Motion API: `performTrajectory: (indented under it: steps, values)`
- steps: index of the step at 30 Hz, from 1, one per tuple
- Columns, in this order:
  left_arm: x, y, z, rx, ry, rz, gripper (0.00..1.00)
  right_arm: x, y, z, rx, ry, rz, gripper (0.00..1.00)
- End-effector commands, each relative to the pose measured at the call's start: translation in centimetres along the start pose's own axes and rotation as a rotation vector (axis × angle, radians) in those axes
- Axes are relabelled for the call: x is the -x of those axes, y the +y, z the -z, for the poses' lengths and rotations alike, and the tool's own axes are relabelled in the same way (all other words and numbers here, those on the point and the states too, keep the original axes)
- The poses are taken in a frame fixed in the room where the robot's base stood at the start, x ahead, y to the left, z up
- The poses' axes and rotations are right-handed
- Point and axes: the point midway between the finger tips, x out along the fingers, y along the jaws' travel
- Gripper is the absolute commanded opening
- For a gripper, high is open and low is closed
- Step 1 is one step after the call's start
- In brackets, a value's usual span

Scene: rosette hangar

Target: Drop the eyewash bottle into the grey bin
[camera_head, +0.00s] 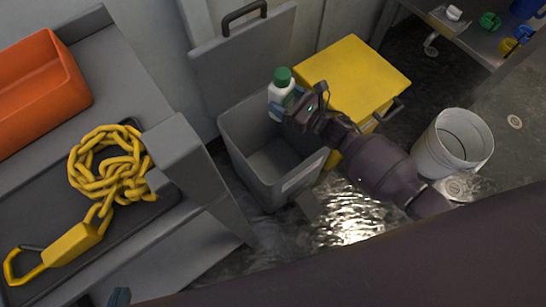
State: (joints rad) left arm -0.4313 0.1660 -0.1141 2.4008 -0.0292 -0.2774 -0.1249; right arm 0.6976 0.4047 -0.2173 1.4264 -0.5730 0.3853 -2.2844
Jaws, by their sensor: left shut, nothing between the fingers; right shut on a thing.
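The eyewash bottle (283,86), white with a green cap, is upright above the back right rim of the grey bin (239,158). My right gripper (288,108) is shut on the bottle, and its fingers hide the lower part. The grey bin stands open on the floor, with its lid (243,55) raised behind it. The visible part of its inside looks empty. My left gripper (119,297) shows only as a small tip at the bottom edge, shut and empty, away from the bin.
A yellow box (355,75) stands right of the bin, and a white bucket (452,143) stands farther right. At left, a grey bench (115,62) holds an orange tray (38,88) and a yellow chain (104,165). A shelf with small items (490,20) is at top right.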

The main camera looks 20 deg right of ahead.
Motion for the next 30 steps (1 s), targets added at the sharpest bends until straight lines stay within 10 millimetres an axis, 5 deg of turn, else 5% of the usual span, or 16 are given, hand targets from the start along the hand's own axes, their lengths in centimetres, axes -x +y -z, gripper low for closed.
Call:
performTrajectory:
  steps: [21, 30]
  values:
    - [-0.4, -0.4, -1.3, 0.073, 0.09, 0.023, 0.0, 0.0, 0.1, 5.9, -0.002, 0.001, -0.001, 0.3]
    - [-0.3, -0.8, -0.9, 0.087, 0.135, 0.036, 0.0, -0.1, -0.1, 6.7, 0.001, -0.005, 0.0, 0.3]
